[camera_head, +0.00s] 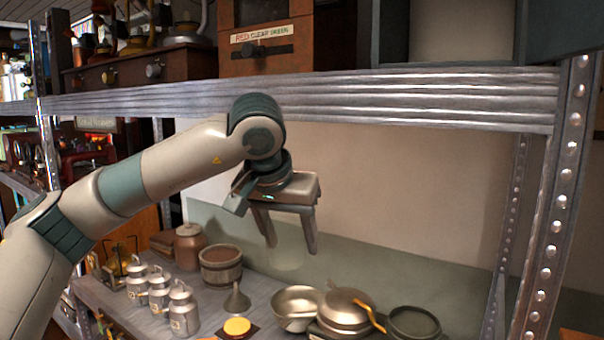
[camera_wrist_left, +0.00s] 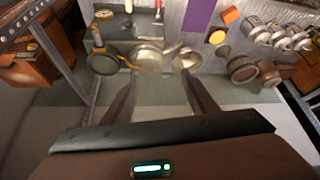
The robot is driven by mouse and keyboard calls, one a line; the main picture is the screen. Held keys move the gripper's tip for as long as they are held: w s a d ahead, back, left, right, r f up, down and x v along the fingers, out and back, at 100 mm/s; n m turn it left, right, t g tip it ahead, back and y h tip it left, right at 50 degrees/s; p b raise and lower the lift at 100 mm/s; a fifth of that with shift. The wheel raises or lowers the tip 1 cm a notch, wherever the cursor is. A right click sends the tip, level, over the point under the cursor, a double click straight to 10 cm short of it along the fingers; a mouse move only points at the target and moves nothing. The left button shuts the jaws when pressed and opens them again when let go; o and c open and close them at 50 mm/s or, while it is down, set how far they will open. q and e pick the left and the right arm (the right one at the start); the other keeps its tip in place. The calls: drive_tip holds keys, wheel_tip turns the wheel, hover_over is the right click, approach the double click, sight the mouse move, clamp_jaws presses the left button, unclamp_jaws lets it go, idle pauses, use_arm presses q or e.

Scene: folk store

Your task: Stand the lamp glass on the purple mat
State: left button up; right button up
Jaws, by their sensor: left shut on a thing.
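My left gripper (camera_head: 291,247) points down above the shelf, under the upper metal beam. It is shut on the lamp glass (camera_head: 288,258), a clear, faint shape between and below the fingers. In the left wrist view the gripper (camera_wrist_left: 158,84) has its fingers either side of the pale, see-through lamp glass (camera_wrist_left: 160,94). The glass's exact outline is hard to see. The purple mat (camera_wrist_left: 198,18) lies flat on the grey shelf at the top of the left wrist view, apart from the glass. I cannot see the mat in the head view. My right gripper is not in view.
Pans (camera_head: 345,309), a metal bowl (camera_head: 297,303), a funnel (camera_head: 237,301), several milk cans (camera_head: 159,295) and a wooden tub (camera_head: 221,264) stand on the shelf. A yellow disc (camera_head: 237,326) is near its front. The beam (camera_head: 400,97) crosses above.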

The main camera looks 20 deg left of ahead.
use_arm(q)
drive_tip(key=s+a+f+b, duration=0.1)
drive_tip(key=a+f, duration=0.2)
drive_tip(key=f, duration=1.3)
drive_tip(key=shift+s+f+n+y, duration=0.15)
drive_tip(key=shift+f+n+y, duration=0.15)
drive_tip(key=shift+n, duration=0.1)
